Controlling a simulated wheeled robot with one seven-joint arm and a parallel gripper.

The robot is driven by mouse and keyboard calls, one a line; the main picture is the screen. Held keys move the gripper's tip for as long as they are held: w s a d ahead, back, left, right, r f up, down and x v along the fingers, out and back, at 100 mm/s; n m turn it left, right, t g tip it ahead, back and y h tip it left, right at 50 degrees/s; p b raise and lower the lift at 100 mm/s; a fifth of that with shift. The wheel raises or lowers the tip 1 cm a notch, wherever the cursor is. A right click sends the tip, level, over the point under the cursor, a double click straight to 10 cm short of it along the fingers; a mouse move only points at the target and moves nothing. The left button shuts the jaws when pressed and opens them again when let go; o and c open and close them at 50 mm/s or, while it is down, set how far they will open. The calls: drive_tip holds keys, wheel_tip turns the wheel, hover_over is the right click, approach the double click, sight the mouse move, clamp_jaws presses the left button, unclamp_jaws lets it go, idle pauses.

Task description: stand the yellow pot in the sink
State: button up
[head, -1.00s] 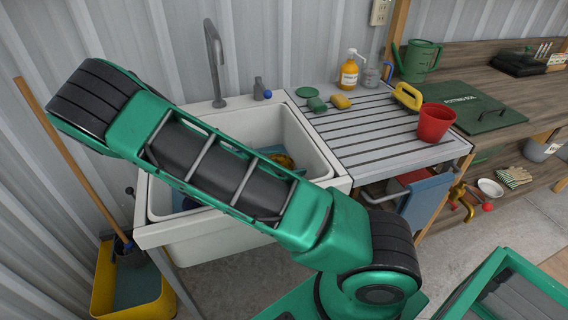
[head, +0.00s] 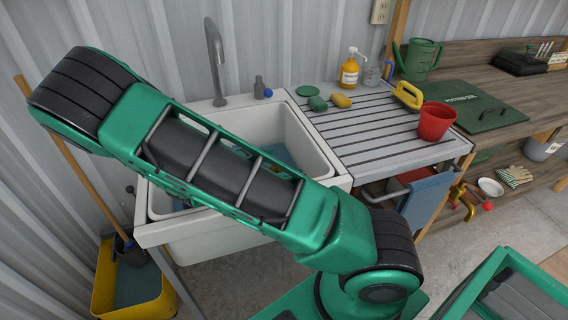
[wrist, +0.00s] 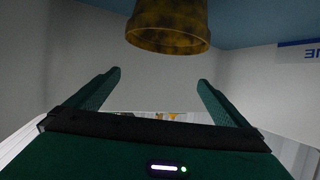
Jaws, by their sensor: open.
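The yellow pot (wrist: 168,26) shows at the top of the wrist view, dark-stained, with its wider rim end towards the fingers. Its far end is cut off by the picture edge, so I cannot tell how it rests. My gripper (wrist: 160,80) is open and empty, its two green fingers apart, with the pot beyond the fingertips and not touching them. The white sink (head: 324,155) has blue at its bottom. In the head view my arm crosses in front of the sink and hides my gripper and most or all of the pot.
A tall tap (head: 215,60) stands behind the sink. The grooved drainboard (head: 370,133) on the right holds a green scrubber (head: 317,103), a yellow sponge (head: 341,100), a soap bottle (head: 349,72) and a red pot (head: 435,121). A yellow bucket (head: 103,285) stands at the lower left.

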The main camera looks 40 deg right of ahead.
drive_tip(key=w+v, duration=0.1)
drive_tip(key=v, duration=0.7)
drive_tip(key=shift+s+a, duration=0.25)
drive_tip(key=shift+s, duration=0.25)
drive_tip(key=shift+r, duration=0.15)
drive_tip(key=s+d+r+n+g+y, duration=0.1)
drive_tip(key=s+d+r+n+y, duration=0.1)
drive_tip(key=s, duration=0.4)
drive_tip(key=s+d+r+n+g+y, duration=0.1)
drive_tip(key=s+d+r+n+y, duration=0.1)
drive_tip(key=s+d+r+y, duration=0.2)
drive_tip(key=s+d+r+n+g+y, duration=0.1)
drive_tip(key=s+d+r+n+y, duration=0.1)
drive_tip(key=s+r+y, duration=0.3)
drive_tip(key=shift+s+d+r+n+y, duration=0.15)
drive_tip(key=shift+s+d, duration=0.1)
drive_tip(key=shift+s, duration=0.5)
drive_tip(key=shift+s+d+r+n+y, duration=0.1)
drive_tip(key=shift+s+d+r+y, duration=0.15)
drive_tip(key=shift+s, duration=0.5)
drive_tip(key=shift+s+d+n+y, duration=0.1)
drive_tip(key=shift+s+d, duration=0.2)
drive_tip(key=shift+s, duration=0.45)
drive_tip(key=s+a+r+n+t+y, duration=0.1)
drive_tip(key=s+r+n, duration=0.2)
drive_tip(key=s, duration=0.4)
drive_tip(key=shift+s+a+y, duration=0.25)
drive_tip(key=shift+s+y, duration=0.05)
drive_tip(key=shift+s, duration=0.05)
